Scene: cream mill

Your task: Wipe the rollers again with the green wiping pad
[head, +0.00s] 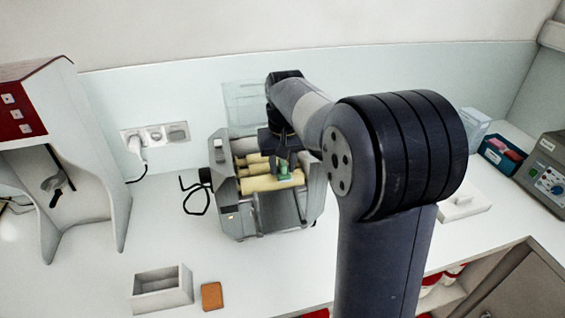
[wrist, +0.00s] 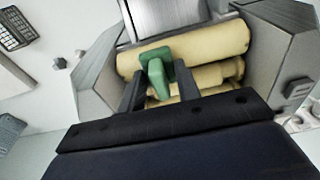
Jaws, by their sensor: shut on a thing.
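The mill (head: 235,205) stands on the white bench with several cream-coloured rollers (head: 262,182) lying across it between grey side walls. In the wrist view the rollers (wrist: 215,42) fill the middle. My gripper (wrist: 148,82) is shut on the grip of the green wiping pad (wrist: 160,66). The pad lies over the front roller and looks to be touching it. In the head view the green pad (head: 284,175) shows small below my gripper (head: 280,158). The pad's underside is hidden.
A grey open box (head: 162,288) and an orange-brown block (head: 212,296) stand front left. A red and white machine (head: 60,150) stands at the left. A wall socket (head: 155,136) is behind, and a container with coloured pads (head: 502,153) is at the right.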

